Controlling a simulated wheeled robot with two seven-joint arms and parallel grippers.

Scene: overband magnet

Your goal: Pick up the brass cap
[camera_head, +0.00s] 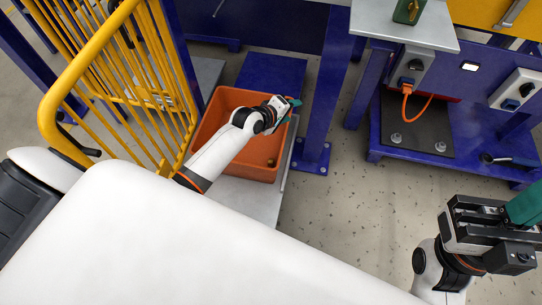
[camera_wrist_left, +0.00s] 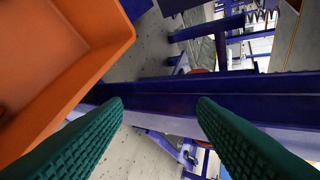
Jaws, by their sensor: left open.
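A small brownish round thing, which may be the brass cap (camera_head: 271,162), lies in the orange crate (camera_head: 214,108), near its right front corner. A dark bit at the left edge of the left wrist view may be the same thing; I cannot tell. My left gripper (camera_head: 291,107) is above the crate's right rim, apart from the cap. In the left wrist view its green ribbed fingers (camera_wrist_left: 160,125) are spread with nothing between them, and the crate (camera_wrist_left: 60,50) is to the left. My right gripper (camera_head: 500,222) is at the lower right, its jaw gap unclear.
A blue post (camera_head: 326,90) stands just right of the crate. A yellow guard fence (camera_head: 120,70) is on the left. Bare floor (camera_head: 350,190) lies between crate and right gripper.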

